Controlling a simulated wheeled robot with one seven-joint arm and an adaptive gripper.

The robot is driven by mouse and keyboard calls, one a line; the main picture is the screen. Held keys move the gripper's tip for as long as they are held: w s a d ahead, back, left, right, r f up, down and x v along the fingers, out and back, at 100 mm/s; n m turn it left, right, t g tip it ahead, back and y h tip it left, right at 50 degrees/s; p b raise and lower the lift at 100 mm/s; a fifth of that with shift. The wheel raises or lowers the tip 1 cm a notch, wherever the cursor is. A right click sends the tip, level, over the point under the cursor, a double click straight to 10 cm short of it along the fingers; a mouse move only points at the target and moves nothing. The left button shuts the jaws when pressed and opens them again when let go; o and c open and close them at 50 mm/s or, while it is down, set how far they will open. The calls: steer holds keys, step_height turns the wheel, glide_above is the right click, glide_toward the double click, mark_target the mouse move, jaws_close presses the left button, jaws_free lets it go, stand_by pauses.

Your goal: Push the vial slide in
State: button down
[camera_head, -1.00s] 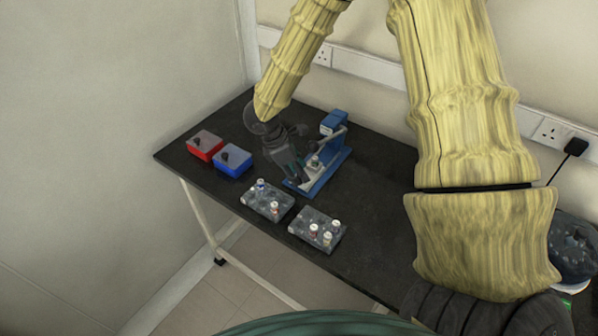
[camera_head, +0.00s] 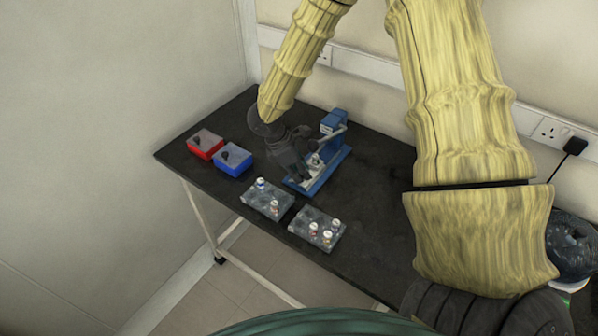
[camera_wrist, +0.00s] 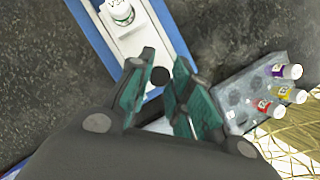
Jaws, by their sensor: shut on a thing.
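The blue device (camera_head: 333,168) stands on the dark bench, with a raised blue block at its back. In the wrist view its white vial slide (camera_wrist: 137,38) lies along the blue base (camera_wrist: 94,36). A white-capped vial with a green label (camera_wrist: 121,13) stands on the slide; it shows small in the head view (camera_head: 315,160). A round black knob (camera_wrist: 160,76) is at the slide's near end. My gripper (camera_wrist: 160,82) has its teal fingers on both sides of the knob and is shut on it. In the head view my gripper (camera_head: 304,176) is at the device's front left, its fingertips partly hidden.
Two grey vial racks stand in front, a left rack (camera_head: 262,206) and a right rack (camera_head: 309,241), each holding capped vials. A red box (camera_head: 205,147) and a blue box (camera_head: 231,162) stand left of my gripper. The bench right of the device is clear.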

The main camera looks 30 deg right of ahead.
mark_target(315, 155)
steer(key=w+d, duration=0.1)
steer(key=d, duration=0.1)
steer(key=w+d+p, duration=0.1)
steer(key=d, duration=0.2)
steer(key=w+d, duration=0.1)
steer(key=d, duration=0.1)
steer(key=shift+w+d+r+p, duration=0.1)
steer(key=shift+w+d+p, duration=0.05)
steer(key=shift+d+p, duration=0.2)
steer(key=c, duration=1.4)
jaws_free()
steer(key=shift+o, duration=0.5)
steer(key=shift+d, duration=0.1)
steer(key=v, duration=1.2)
steer(key=shift+w, duration=0.1)
